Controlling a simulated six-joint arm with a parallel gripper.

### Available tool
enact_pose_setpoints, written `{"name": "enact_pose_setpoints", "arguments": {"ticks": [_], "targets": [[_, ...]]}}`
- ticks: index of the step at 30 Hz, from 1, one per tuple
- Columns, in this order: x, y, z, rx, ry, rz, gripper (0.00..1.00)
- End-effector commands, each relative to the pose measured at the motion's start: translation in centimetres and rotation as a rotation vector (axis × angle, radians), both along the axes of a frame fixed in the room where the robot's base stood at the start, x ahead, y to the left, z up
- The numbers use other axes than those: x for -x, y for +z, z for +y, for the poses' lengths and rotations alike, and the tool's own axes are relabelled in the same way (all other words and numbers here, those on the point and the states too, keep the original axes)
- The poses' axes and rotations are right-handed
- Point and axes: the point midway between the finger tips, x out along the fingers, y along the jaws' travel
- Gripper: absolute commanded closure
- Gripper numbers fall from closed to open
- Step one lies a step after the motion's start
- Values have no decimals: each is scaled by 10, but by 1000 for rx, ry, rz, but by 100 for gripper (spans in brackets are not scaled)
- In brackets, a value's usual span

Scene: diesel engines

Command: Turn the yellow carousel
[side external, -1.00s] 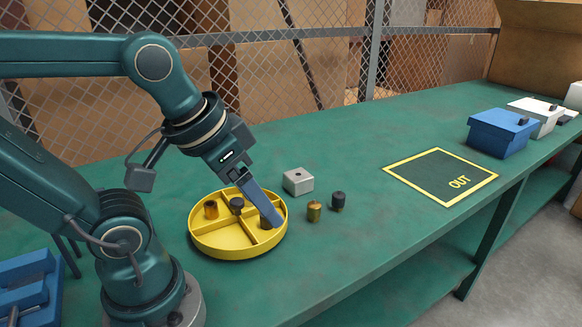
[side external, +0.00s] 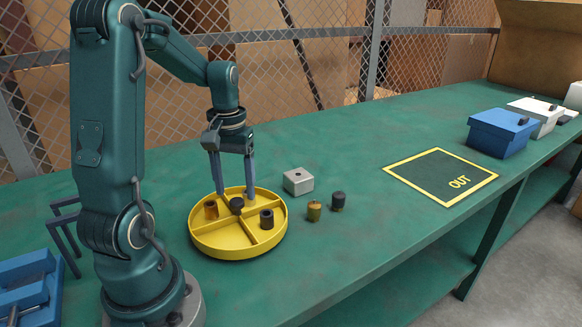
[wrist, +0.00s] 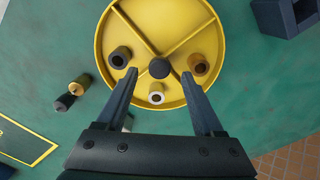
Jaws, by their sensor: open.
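The yellow carousel (side external: 240,251) is a round, divided tray on the green bench, with a dark centre knob (side external: 237,205). It also shows in the wrist view (wrist: 108,30). A copper-brown sleeve (side external: 211,209) and a dark sleeve (side external: 266,219) stand in separate compartments. A pale-topped sleeve (wrist: 156,94) in another compartment shows in the wrist view; I cannot make it out in the side view. My gripper (wrist: 159,74) points down over the carousel, open, with its fingers apart on either side of the knob. I cannot tell whether the fingertips touch anything.
The yellow-framed OUT area (side external: 440,176) is empty. A blue box (side external: 502,133) stands beyond it. A blue fixture (side external: 25,290) is at the lower left.

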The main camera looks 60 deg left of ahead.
Motion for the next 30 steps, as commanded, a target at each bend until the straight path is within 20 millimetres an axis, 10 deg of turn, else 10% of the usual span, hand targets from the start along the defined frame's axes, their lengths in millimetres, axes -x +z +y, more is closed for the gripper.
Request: {"name": "enact_pose_setpoints", "arguments": {"ticks": [15, 21, 30], "targets": [[0, -26, 0, -1, -2, -1, 31], [0, -26, 0, -1, -2, -1, 100], [0, -26, 0, -1, -2, -1, 100]]}}
